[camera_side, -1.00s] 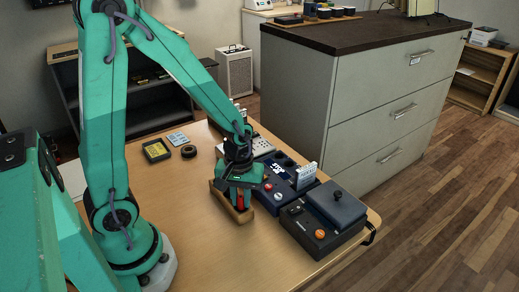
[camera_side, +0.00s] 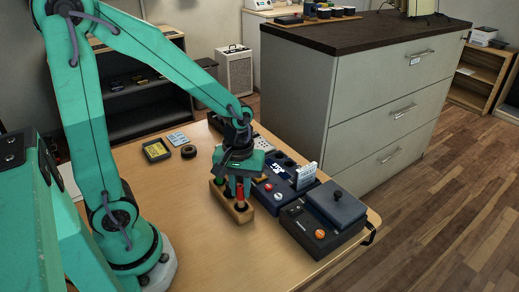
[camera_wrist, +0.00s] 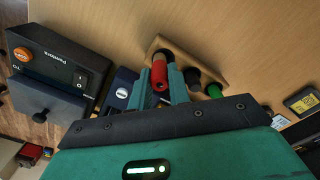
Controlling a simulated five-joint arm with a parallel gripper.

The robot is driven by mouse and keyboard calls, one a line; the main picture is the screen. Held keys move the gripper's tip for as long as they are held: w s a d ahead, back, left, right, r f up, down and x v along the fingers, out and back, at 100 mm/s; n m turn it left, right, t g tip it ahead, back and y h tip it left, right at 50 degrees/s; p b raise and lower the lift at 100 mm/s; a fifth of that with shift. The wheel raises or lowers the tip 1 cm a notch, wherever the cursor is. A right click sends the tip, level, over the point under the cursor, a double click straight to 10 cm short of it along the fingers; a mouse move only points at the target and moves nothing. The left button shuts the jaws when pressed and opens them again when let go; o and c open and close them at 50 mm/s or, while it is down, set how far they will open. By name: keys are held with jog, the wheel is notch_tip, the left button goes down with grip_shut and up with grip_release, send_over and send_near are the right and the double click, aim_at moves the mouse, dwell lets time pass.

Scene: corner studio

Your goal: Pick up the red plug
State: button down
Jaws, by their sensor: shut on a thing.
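The red plug (camera_side: 240,192) is upright between my gripper's fingers, over the near end of a wooden block (camera_side: 218,198). My gripper (camera_side: 239,188) is shut on it. In the wrist view the red plug (camera_wrist: 158,74) sits between the two teal fingers (camera_wrist: 162,82). I cannot tell whether its lower end is clear of the block. A green plug (camera_wrist: 214,90) and a dark plug (camera_wrist: 192,78) stand in the wooden block (camera_wrist: 205,72) beside it.
Right of the block are a dark blue panel (camera_side: 283,188) and a black box with an orange knob (camera_side: 320,234). A black roll (camera_side: 189,152) and a yellow-faced case (camera_side: 156,150) lie farther back. The table (camera_side: 175,205) left of the block is clear.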

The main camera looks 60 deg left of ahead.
jog(key=s+d+r, duration=0.5)
jog(key=d+r, duration=0.1)
jog(key=d, duration=0.3)
jog(key=shift+r, duration=0.15)
jog(key=shift+d, duration=0.1)
